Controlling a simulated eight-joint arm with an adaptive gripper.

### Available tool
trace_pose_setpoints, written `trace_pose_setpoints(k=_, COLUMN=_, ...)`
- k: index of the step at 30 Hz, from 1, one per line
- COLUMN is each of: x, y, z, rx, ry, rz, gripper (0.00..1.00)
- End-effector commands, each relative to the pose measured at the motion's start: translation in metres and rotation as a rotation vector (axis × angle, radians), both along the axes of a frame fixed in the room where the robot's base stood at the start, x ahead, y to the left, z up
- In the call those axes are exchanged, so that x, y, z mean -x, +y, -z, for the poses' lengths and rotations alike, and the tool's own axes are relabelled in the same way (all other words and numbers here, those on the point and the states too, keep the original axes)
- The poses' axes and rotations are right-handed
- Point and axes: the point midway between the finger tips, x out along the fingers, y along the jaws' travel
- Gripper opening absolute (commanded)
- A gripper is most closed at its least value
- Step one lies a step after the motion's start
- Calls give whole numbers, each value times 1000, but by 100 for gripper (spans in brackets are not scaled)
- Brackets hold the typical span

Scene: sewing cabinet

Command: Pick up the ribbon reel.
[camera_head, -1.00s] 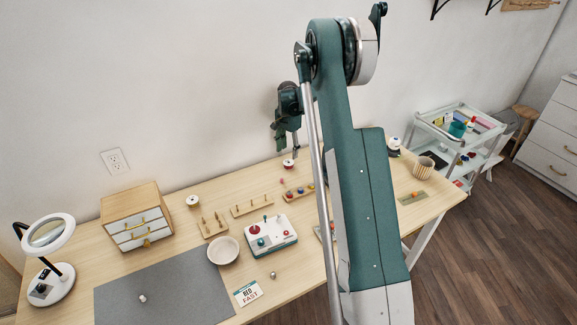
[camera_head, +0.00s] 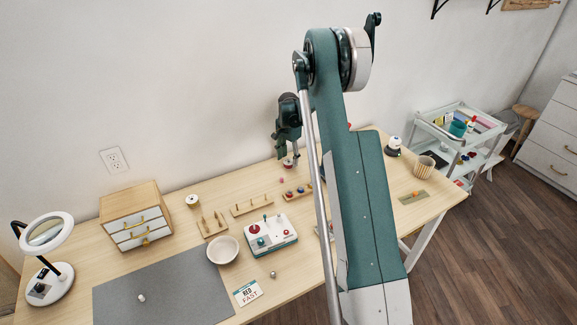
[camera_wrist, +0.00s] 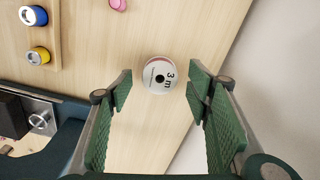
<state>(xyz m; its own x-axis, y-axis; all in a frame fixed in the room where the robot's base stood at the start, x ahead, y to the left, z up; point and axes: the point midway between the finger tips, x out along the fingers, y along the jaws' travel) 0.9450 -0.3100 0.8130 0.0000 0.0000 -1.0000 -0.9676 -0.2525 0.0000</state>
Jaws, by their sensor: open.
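The ribbon reel (camera_wrist: 152,85) is a small round reel with a white top face, a dark centre hole and "3 m" printed on it. In the wrist view it sits between my fingertips with space on both sides. In the head view the reel (camera_head: 288,166) is on the table near the wall, partly hidden by my gripper (camera_head: 288,157). In the wrist view my gripper (camera_wrist: 163,87) is open and empty, with its green fingers either side of the reel.
A wooden rack (camera_head: 297,193) with coloured spools is close in front. A pink item (camera_wrist: 118,4) lies near the reel. The wall (camera_wrist: 270,80) is close behind. Peg boards (camera_head: 251,205), a white control box (camera_head: 271,237) and a drawer cabinet (camera_head: 134,216) stand leftward.

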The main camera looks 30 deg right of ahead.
Motion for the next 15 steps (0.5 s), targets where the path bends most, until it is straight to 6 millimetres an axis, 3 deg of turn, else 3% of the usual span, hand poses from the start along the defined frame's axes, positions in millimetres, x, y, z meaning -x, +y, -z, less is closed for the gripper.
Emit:
trace_pose_setpoints(k=6, x=0, y=0, z=16, rx=0, ry=0, rz=0, gripper=50)
trace_pose_setpoints(k=15, x=0, y=0, z=17, rx=0, ry=0, rz=0, gripper=50)
